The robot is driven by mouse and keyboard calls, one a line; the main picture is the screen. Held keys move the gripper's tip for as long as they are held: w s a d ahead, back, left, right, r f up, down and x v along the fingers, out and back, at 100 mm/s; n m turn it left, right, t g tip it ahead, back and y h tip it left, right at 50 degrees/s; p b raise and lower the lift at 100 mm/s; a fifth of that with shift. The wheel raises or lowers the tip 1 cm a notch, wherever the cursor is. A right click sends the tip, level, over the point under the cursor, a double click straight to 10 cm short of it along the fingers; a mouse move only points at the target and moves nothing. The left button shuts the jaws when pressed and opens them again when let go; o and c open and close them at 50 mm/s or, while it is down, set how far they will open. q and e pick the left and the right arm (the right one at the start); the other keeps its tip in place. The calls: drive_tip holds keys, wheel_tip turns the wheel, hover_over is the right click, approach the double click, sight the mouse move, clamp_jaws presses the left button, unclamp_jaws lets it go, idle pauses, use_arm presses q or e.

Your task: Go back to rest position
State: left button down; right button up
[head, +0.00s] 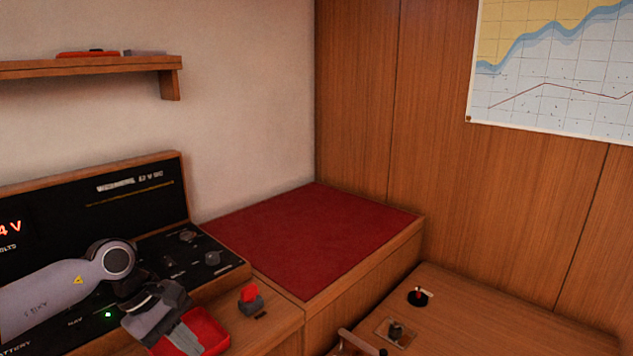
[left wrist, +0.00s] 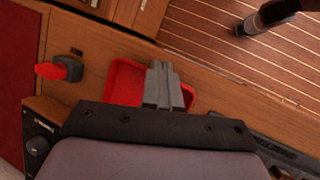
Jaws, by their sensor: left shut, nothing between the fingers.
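My left gripper (head: 186,340) comes in from the left in the head view, above a red tray (head: 211,327) on the wooden counter. In the left wrist view my left gripper (left wrist: 164,68) has its fingers together, with nothing between them. The red tray (left wrist: 122,82) shows behind the fingers there, partly hidden by the gripper. I cannot tell from these frames how high the fingers are above the tray. My right gripper is not in view.
A black control panel (head: 222,264) with knobs lies beside my left arm. A red-topped switch (head: 250,298) stands on the counter right of the tray. A red cushion (head: 312,236) fills the corner. A wooden surface (head: 480,312) with levers is at the right.

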use_arm(q)
drive_tip(key=s+d+r+n+t+h, duration=0.1)
drive_tip(key=s+d+n+t+h, duration=0.2)
drive_tip(key=d+n+h, duration=0.5)
drive_tip(key=s+d+n+t+h, duration=0.2)
drive_tip(key=s+d+n+h, duration=0.15)
drive_tip(key=d+n, duration=0.75)
drive_tip(key=s+a+f+n+t+y, duration=0.1)
drive_tip(key=a+f+n+t+y, duration=0.4)
drive_tip(key=n, duration=0.9)
drive_tip(key=s+a+f+n+t+y, duration=0.1)
drive_tip(key=a+f+n+t+y, duration=0.4)
drive_tip(key=n, duration=0.8)
drive_tip(key=s+a+f+n+g+y, duration=0.2)
drive_tip(key=s+f+n, duration=0.3)
drive_tip(key=s+f, duration=0.1)
drive_tip(key=s+a+f+n+g+y, duration=0.2)
drive_tip(key=s+f+n+g+y, duration=0.1)
drive_tip(key=s+f+n, duration=0.2)
drive_tip(key=shift+s+a+f+n, duration=0.3)
drive_tip(key=shift+s+f+n, duration=0.05)
drive_tip(key=shift+f+n, duration=0.5)
drive_tip(key=shift+a, duration=0.1)
